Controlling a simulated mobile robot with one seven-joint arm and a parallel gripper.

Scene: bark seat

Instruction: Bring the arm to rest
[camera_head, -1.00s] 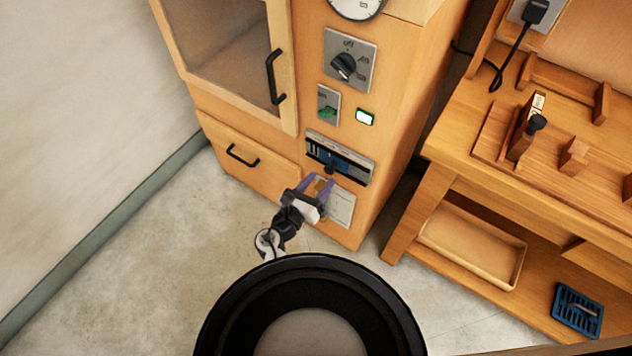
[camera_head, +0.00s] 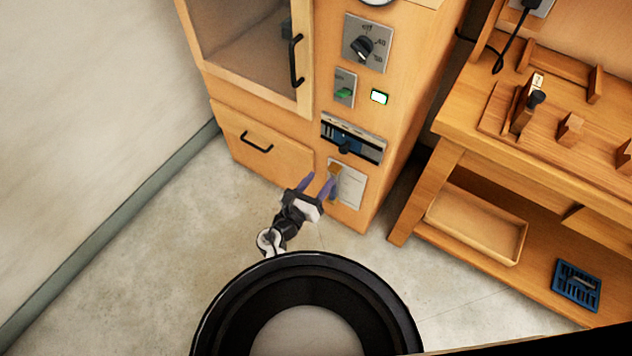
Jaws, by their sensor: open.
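My gripper (camera_head: 319,186) has purple fingers spread apart with nothing between them. I cannot tell whether a fingertip touches the cabinet. The arm's dark and white wrist reaches up from behind my round black body top at the bottom of the picture.
The cabinet has a glazed door with a black handle (camera_head: 296,61), a drawer handle (camera_head: 256,142), a dial knob (camera_head: 361,47), a green switch (camera_head: 344,92) and a lit indicator (camera_head: 379,97). A workbench (camera_head: 450,128) stands right, with a tray (camera_head: 478,225) and blue rack (camera_head: 577,285) below. Floor left is clear.

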